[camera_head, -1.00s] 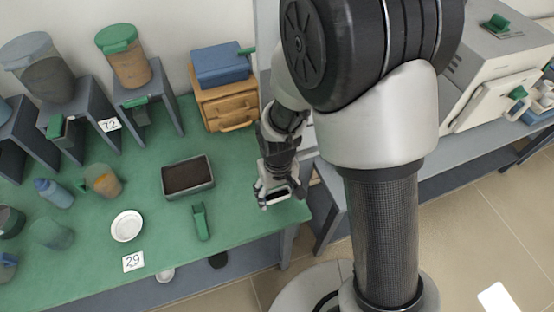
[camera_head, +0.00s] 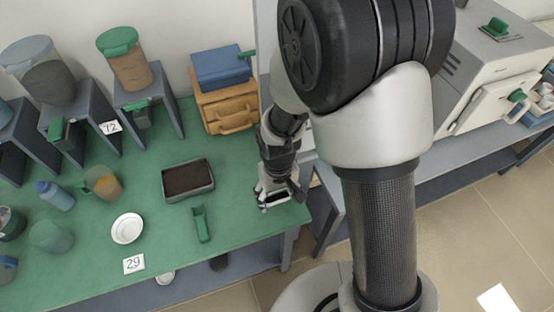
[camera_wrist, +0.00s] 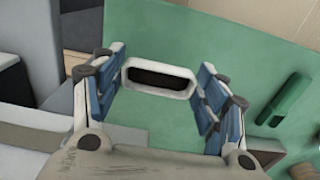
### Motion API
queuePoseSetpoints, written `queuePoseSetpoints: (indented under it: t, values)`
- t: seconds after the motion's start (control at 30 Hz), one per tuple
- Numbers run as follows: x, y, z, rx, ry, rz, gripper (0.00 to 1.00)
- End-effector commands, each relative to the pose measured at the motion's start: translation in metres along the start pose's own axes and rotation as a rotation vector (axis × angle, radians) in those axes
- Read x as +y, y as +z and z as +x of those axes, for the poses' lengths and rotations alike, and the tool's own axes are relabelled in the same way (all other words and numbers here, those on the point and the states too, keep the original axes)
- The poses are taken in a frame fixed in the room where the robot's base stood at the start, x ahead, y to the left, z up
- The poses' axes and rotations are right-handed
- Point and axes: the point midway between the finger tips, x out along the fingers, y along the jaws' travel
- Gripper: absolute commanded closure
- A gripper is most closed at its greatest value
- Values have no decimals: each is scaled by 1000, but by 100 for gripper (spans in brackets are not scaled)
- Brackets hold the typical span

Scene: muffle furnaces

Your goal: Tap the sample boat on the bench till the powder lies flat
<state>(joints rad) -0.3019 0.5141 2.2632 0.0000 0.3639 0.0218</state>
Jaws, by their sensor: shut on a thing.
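The sample boat (camera_wrist: 165,93) is a small white oblong dish with dark powder inside, seen in the wrist view. My gripper (camera_wrist: 160,74) is shut on it, with blue-padded fingers at its two ends. How flat the powder lies cannot be told at this size. In the head view my gripper (camera_head: 273,198) points down over the right end of the green bench (camera_head: 165,230), and the boat's rim shows small at its tip. Whether the boat touches the bench or hangs just above it is unclear.
A grey tray of dark material (camera_head: 188,196), a green-handled tool (camera_head: 201,224) and a white dish (camera_head: 127,228) lie left of my gripper. A wooden box (camera_head: 228,107) stands behind. The bench's right edge is close by; clear green surface lies around the tool.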

Motion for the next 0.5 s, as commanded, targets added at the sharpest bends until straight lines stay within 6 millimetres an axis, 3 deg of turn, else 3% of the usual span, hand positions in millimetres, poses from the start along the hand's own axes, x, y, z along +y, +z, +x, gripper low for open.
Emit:
queuePoseSetpoints:
  t: [0.1, 0.37, 0.5]
  values:
    - [0, 0, -8, 0, 0, 0, 64]
    - [0, 0, -6, 0, 0, 0, 64]
    - [0, 0, 16, -2, 0, 0, 64]
